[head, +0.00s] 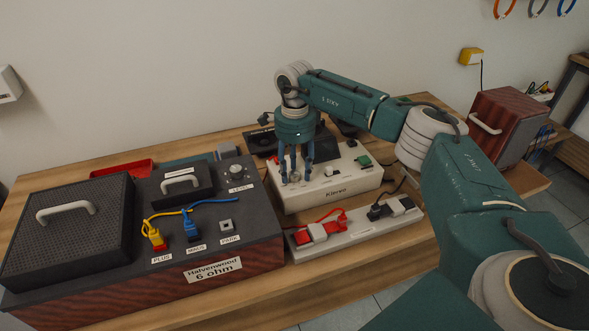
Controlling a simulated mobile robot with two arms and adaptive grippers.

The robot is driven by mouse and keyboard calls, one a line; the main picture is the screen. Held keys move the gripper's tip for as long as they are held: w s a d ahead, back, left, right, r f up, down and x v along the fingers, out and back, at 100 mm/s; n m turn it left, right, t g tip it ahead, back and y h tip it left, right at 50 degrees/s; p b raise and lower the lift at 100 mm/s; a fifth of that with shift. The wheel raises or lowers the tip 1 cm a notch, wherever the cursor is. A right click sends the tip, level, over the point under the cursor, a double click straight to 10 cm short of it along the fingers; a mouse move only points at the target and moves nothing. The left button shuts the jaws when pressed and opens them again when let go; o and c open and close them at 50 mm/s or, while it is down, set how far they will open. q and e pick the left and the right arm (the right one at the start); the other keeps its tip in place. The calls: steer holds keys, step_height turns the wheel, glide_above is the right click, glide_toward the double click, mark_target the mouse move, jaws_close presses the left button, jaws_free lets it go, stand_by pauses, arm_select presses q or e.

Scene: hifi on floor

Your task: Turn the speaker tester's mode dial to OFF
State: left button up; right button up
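The white box labelled "Kjeroe" (342,189) stands on the wooden bench, behind a white power strip. I take it as the speaker tester. A small round grey knob (295,176) is on its top at the left, with a second dark knob (329,171) to its right. I cannot read any dial marking or pointer. My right gripper (296,178) points down over the left knob, its blue fingers apart, one on each side of it. Whether they touch it is unclear. The gripper and wrist hide part of the box's back. My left gripper is out of view.
The dark "Halvenwood 6 ohm" speaker box (222,268) with plugs and a handled lid is on the left. The power strip (350,235) with red and black plugs lies in front. A wood-grain box (509,127) stands at the right. A red tray (121,168) is behind.

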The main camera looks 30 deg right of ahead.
mark_target(295, 173)
steer(key=shift+r, duration=0.1)
step_height(295, 173, up, 12)
stand_by(0.5)
stand_by(0.5)
